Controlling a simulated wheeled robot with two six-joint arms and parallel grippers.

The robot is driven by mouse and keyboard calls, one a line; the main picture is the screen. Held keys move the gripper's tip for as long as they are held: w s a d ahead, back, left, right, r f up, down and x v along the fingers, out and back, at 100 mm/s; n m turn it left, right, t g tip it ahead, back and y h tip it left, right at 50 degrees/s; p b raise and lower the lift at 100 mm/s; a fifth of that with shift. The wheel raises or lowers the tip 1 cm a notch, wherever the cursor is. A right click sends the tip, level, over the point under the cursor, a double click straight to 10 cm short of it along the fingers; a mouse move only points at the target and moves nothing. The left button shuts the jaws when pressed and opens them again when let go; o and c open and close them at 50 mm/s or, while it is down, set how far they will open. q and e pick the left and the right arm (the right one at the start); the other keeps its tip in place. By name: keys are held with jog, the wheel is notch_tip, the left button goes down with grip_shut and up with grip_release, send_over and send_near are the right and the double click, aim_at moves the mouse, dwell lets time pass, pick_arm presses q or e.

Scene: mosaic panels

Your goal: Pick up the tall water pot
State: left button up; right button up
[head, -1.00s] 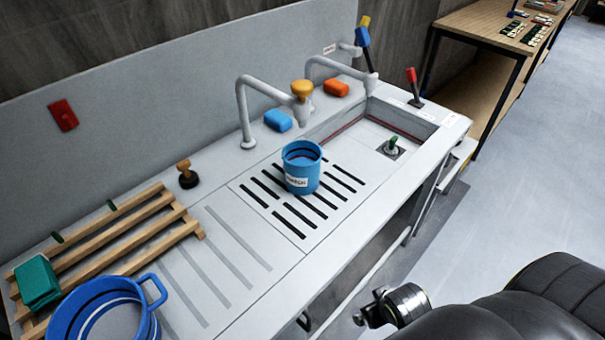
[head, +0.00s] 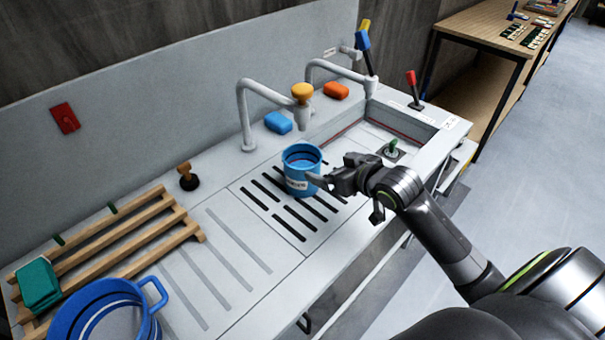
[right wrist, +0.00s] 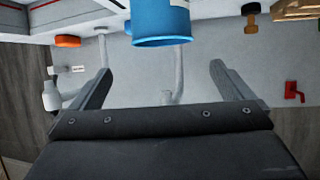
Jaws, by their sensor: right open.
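The tall water pot is a blue cylinder with a white label (head: 301,170). It stands upright on the slotted drain panel near the middle of the head view. My right gripper (head: 338,182) is open, just right of the pot, with a fingertip overlapping the pot's lower right side in the picture; I cannot tell whether it touches. In the right wrist view the picture is upside down, and the pot (right wrist: 160,22) shows at the top, beyond and between the open fingers (right wrist: 160,72). Nothing is between the fingers. My left gripper is not in view.
A wide blue pot with a handle (head: 100,308) and a wooden rack (head: 140,230) with a green block are at the left. Two grey taps (head: 243,110) rise behind the pot. A sink basin (head: 415,128) lies to the right. The ribbed counter left of the pot is clear.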

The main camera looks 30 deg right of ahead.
jog(key=p, duration=0.1)
send_near(293, 155)
jog(key=shift+f+p+x, duration=0.25)
jog(key=shift+p+x, duration=0.6)
jog(key=shift+x, duration=1.6)
jog(key=shift+s, duration=0.15)
jog(key=c, duration=1.5)
jog(key=shift+a+r, duration=0.1)
jog(key=shift+c, duration=0.9)
jog(key=shift+r, duration=0.1)
